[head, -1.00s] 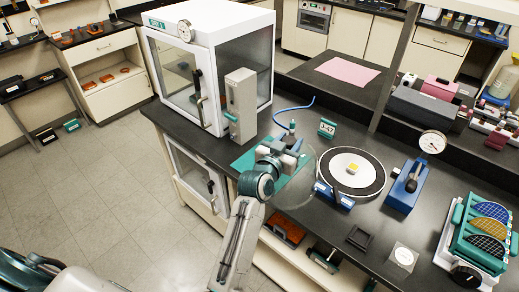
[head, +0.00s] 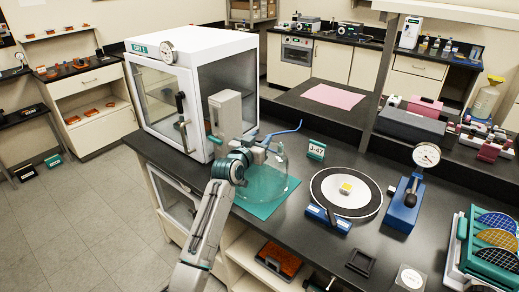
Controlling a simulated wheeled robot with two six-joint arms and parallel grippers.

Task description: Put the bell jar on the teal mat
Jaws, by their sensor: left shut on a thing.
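The bell jar (head: 272,178) is a clear glass dome, hard to see against what is behind it. It is upright over the teal mat (head: 262,210), which lies on the black bench in front of the white cabinet. My left gripper (head: 262,152) is shut at the top of the jar, and its fingers partly hide the grip point. The mat shows through the glass. I cannot tell whether the jar's rim touches the mat or hangs just above it. My right gripper is not in view.
A grey upright box (head: 225,118) stands close behind the gripper, beside the white cabinet (head: 228,90). A blue hose (head: 285,132) and a J-47 sign (head: 316,149) are behind right. A round black-and-white stage (head: 345,205) and a blue dial gauge stand (head: 405,205) are to the right.

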